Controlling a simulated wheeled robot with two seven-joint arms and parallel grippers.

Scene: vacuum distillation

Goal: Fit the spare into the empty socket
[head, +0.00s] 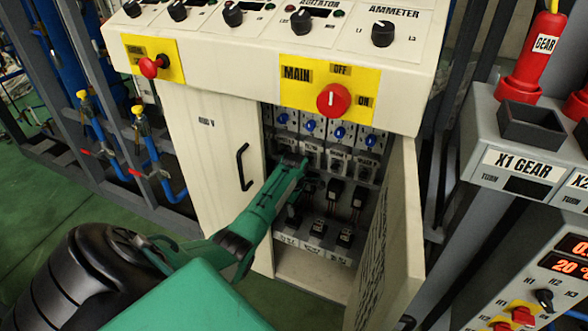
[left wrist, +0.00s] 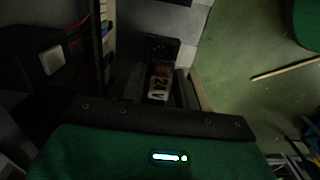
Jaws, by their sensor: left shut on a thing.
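The open cabinet (head: 315,287) holds rows of electrical parts. My left gripper (head: 291,162) reaches into it, with its tip in front of the upper part of the rows. In the left wrist view a small block marked 24 V (left wrist: 159,88), which looks like the spare, sits at the gripper's jaws, and they are shut on it. In the head view the gripper hides most of the block. Black plug-in relays (head: 335,190) sit in the lower rows. I cannot make out which socket is empty. My right gripper is not in view.
The cabinet's right door (head: 388,245) stands open beside my left arm; the left door (head: 212,165) is shut. A red MAIN knob (head: 333,99) and a red stop button (head: 151,66) stick out above. A grey gear panel (head: 520,165) stands at the right.

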